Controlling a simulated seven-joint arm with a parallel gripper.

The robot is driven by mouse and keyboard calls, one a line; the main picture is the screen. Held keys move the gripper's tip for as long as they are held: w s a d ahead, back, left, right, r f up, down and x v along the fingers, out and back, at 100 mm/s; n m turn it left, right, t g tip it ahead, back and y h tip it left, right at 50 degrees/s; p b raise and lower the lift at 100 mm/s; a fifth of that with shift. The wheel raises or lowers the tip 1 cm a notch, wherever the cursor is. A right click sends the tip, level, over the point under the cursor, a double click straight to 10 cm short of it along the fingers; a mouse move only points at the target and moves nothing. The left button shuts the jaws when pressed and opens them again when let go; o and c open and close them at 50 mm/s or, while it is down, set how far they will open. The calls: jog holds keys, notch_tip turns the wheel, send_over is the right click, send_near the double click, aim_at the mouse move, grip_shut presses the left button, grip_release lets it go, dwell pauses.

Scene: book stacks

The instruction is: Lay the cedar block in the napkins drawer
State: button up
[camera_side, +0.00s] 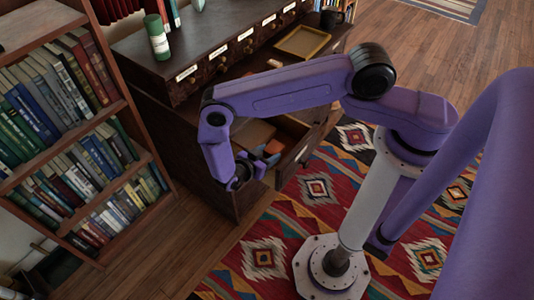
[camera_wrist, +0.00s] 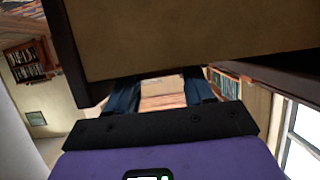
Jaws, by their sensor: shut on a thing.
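My gripper (camera_side: 243,172) is low at the left side of an open drawer (camera_side: 295,158) in the dark cabinet. The drawer front bears a pale label, too small to read here. A tan-brown flat piece (camera_side: 253,131) and orange pieces (camera_side: 272,148) show in or at the drawer; I cannot tell whether one is the cedar block. In the wrist view, my two dark fingers (camera_wrist: 162,92) stand apart, and their tips are hidden behind a large tan panel (camera_wrist: 190,40) with dark edges. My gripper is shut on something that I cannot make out.
A full bookcase (camera_side: 70,120) stands close on the left. A patterned rug (camera_side: 265,258) covers the floor in front.

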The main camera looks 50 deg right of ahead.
jog(key=shift+f, duration=0.4)
jog(key=o, duration=1)
jog(key=shift+o, duration=0.2)
jog(key=shift+r, duration=0.15)
